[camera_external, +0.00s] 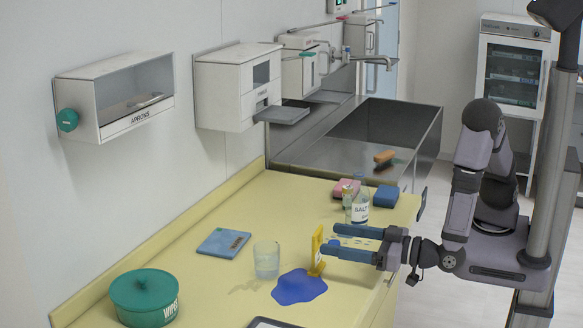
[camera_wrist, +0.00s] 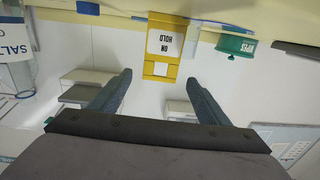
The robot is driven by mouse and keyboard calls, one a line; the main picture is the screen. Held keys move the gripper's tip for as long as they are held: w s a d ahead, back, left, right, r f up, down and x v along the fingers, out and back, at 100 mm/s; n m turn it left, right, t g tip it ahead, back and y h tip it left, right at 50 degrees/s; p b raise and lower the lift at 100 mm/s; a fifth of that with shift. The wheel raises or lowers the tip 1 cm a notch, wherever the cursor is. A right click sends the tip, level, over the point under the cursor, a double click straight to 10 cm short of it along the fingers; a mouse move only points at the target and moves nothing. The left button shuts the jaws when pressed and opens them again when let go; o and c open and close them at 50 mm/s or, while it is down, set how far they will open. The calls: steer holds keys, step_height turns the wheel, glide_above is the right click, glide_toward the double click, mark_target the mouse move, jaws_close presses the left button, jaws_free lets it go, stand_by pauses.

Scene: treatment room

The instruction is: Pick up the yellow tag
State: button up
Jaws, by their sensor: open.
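The yellow tag (camera_external: 317,248) stands upright on the yellow counter beside a blue puddle. In the wrist view the yellow tag (camera_wrist: 165,42) shows its white "ON HOLD" label, with the text upside down. It appears beyond my fingertips, in line with the gap between them. My gripper (camera_external: 328,240) reaches in level from the right, close to the tag. In the wrist view my gripper (camera_wrist: 159,76) has its two fingers wide apart with nothing held between them. In the external view the near finger's tip overlaps the tag's edge; I cannot tell if they touch.
A clear SALT bottle (camera_external: 360,208) stands just behind my fingers. A glass (camera_external: 266,260) is left of the tag, the blue puddle (camera_external: 298,287) in front. A green wipes tub (camera_external: 143,297), a blue packet (camera_external: 223,243) and pink (camera_external: 346,188) and blue (camera_external: 386,196) blocks are farther off.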

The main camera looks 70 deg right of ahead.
mark_target(319, 234)
steer(key=shift+w+r+p, duration=0.15)
steer(key=shift+w+p, duration=0.2)
steer(key=shift+w, duration=0.5)
steer(key=shift+w+a+p, duration=0.2)
steer(key=shift+w+p, duration=0.4)
steer(key=shift+w, duration=1.35)
steer(key=c, duration=1.4)
steer(key=shift+r, duration=0.1)
steer(key=shift+r, duration=4.85)
